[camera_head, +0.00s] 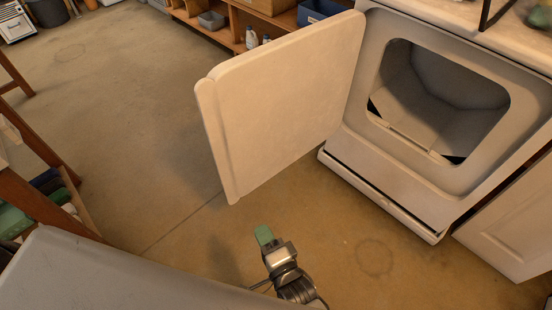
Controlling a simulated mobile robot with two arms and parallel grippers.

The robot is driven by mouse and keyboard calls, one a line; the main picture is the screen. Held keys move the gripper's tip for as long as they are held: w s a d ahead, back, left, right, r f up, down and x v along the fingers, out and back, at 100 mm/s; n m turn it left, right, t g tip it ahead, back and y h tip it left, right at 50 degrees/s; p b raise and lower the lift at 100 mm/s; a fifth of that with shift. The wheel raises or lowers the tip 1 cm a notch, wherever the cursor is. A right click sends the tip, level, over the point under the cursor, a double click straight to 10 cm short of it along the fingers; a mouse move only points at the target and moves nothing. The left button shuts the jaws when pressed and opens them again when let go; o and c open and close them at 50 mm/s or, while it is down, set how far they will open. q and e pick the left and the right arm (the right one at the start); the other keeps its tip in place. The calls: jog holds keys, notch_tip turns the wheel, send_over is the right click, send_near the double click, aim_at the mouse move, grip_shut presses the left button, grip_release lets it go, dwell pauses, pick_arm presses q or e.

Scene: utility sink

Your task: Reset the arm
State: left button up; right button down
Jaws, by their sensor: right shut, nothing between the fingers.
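My right gripper (264,236) shows at the bottom middle, with green fingertips pressed together and nothing between them. It is above the floor, below and in front of the open door (285,105) of a white front-loading machine (372,150), and appears apart from it. The machine's door stands wide open to the left, and its drum opening (440,100) shows with a grey interior. My left gripper is not in view.
A wooden shelf (235,25) with bins and bottles stands at the back. A wooden rack (35,200) is at the left edge. A white cabinet door (512,220) is at the right. The concrete floor (120,110) between is largely clear.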

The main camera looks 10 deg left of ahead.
jog(key=s+d+f+n+g+h+p, duration=0.1)
jog(key=s+d+f+n+g+h, duration=0.25)
jog(key=d+f, duration=0.55)
jog(key=s+d+f+n+g+h+p, duration=0.2)
jog(key=s+d+f+n+h, duration=0.15)
jog(key=d+f, duration=0.65)
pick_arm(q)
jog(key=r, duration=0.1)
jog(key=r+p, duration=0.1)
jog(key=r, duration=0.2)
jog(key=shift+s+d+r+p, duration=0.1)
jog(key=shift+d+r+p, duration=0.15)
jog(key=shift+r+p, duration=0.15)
pick_arm(e)
jog(key=s+d+f+n+g+h, duration=0.2)
jog(key=s+d+f, duration=0.3)
jog(key=s, duration=0.5)
jog(key=s+d+f+n+g+h, duration=0.2)
jog(key=s+d+f, duration=0.4)
jog(key=s+d, duration=0.3)
jog(key=d+g+h, duration=0.1)
jog(key=g, duration=0.1)
jog(key=shift+s+d+n+g, duration=0.15)
jog(key=shift+s+n+g, duration=0.2)
jog(key=shift+s+n, duration=0.05)
